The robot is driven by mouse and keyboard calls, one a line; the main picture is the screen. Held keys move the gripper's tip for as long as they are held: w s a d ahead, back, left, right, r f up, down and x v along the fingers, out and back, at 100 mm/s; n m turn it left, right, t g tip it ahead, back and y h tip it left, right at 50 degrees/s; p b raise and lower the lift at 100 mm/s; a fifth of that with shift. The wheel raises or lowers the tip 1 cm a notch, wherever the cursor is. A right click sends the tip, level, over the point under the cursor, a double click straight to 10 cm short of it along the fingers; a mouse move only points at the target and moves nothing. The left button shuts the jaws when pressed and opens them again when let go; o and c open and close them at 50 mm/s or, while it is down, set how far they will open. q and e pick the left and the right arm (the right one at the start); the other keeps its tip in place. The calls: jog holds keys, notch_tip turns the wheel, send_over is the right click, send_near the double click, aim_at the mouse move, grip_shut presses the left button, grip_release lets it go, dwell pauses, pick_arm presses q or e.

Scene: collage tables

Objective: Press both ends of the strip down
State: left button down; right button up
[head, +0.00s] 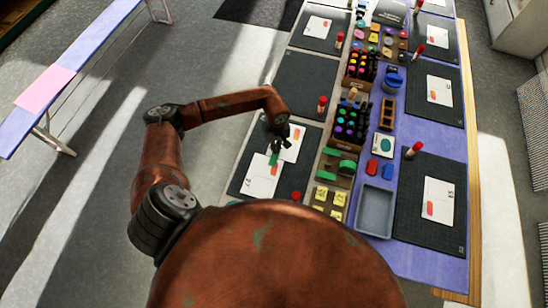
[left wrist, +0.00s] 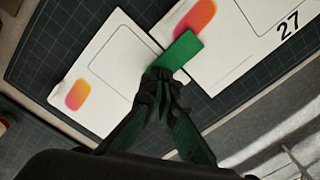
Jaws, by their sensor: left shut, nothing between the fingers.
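The green strip (left wrist: 180,50) lies across the meeting edges of two white cards in the left wrist view. One card (left wrist: 105,85) has an orange-pink patch; the other (left wrist: 250,65) also has such a patch and the number 27. In the head view the strip (head: 274,158) shows small between the lower card (head: 260,182) and the upper card (head: 296,140). My left gripper (left wrist: 158,76) is shut and empty, fingertips pointing down at the near end of the strip and partly hiding it. Whether they touch it I cannot tell. My right gripper is out of view.
The cards lie on a dark gridded mat (head: 240,188). Beside it are green blocks (head: 336,164), yellow notes (head: 330,196), a glue stick with a red cap (head: 322,103) and a grey tray (head: 375,212). Marker boxes stand farther along the table.

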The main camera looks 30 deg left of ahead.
pick_arm(q)
jog(key=shift+r+p, duration=1.1)
jog(key=shift+r, duration=1.85)
jog(key=shift+f, duration=0.1)
